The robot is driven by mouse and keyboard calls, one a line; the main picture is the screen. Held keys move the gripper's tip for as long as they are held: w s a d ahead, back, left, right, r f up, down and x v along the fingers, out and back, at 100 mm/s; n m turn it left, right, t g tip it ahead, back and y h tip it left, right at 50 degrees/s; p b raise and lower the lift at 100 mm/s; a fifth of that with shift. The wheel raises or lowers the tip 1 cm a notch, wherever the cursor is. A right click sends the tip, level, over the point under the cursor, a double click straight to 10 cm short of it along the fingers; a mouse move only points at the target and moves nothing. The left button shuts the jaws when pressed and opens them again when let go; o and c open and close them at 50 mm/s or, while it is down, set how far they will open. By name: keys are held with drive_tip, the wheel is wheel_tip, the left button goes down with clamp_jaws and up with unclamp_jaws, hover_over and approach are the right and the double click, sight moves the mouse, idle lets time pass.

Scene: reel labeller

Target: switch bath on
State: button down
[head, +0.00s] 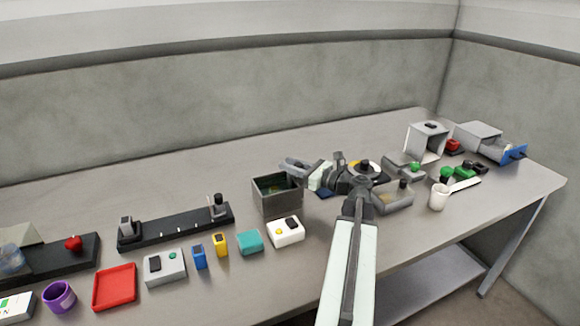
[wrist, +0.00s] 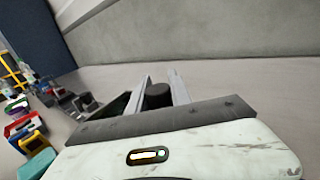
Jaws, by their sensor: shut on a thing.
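A dark grey open-topped box (head: 277,197) with greenish contents, which looks like the bath, stands mid-table. In front of it is a white box (head: 285,232) with a black part and a yellow button. A grey box (head: 165,268) with a black part and a green button lies further left. I cannot tell which one switches the bath. My gripper (head: 296,165) is behind and right of the open box, pointing away towards the wall. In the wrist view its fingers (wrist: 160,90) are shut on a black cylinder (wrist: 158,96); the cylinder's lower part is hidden.
A teal block (head: 250,242), a yellow block (head: 220,244), a blue block (head: 198,256) and a red tray (head: 115,287) line the front left. A black rack (head: 175,231) lies behind them. A white cup (head: 438,197) and a grey tray (head: 397,201) stand right of my arm. The back left is clear.

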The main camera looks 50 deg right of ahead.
drive_tip(key=c, duration=1.2)
unclamp_jaws()
drive_tip(key=shift+f, duration=0.2)
drive_tip(key=shift+o, duration=0.2)
drive_tip(key=shift+r, duration=0.1)
drive_tip(key=s+d, duration=0.1)
drive_tip(key=s, duration=0.6)
drive_tip(key=shift+s+d, duration=0.25)
drive_tip(key=shift+s, duration=0.1)
